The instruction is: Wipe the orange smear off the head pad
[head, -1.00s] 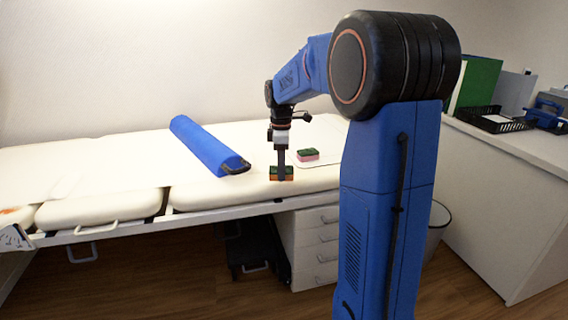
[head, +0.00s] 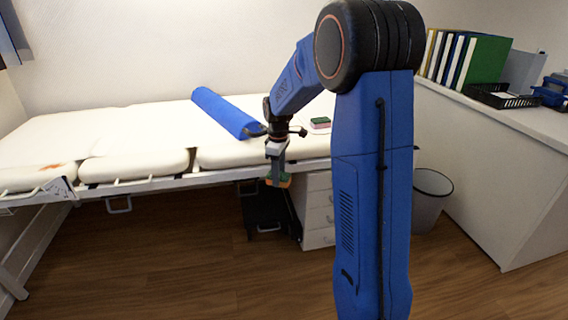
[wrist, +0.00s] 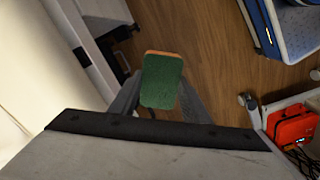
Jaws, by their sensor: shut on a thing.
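My gripper (head: 279,175) is shut on a green and orange sponge (head: 281,181), holding it in the air in front of the couch's front edge. In the wrist view the green face of the sponge (wrist: 162,82) shows between my two fingers, with floor behind it. The orange smear (head: 50,166) lies on the head pad (head: 20,180), the cream pad at the far left of the couch. My gripper is well to the right of it. A second sponge, green and pink (head: 320,122), lies on the couch at the right.
A blue bolster (head: 225,111) lies on the couch. White drawers (head: 318,212) stand under its right end, a bin (head: 431,197) farther right. A counter (head: 500,140) with folders and a black tray (head: 500,96) is at the right. The floor in front is clear.

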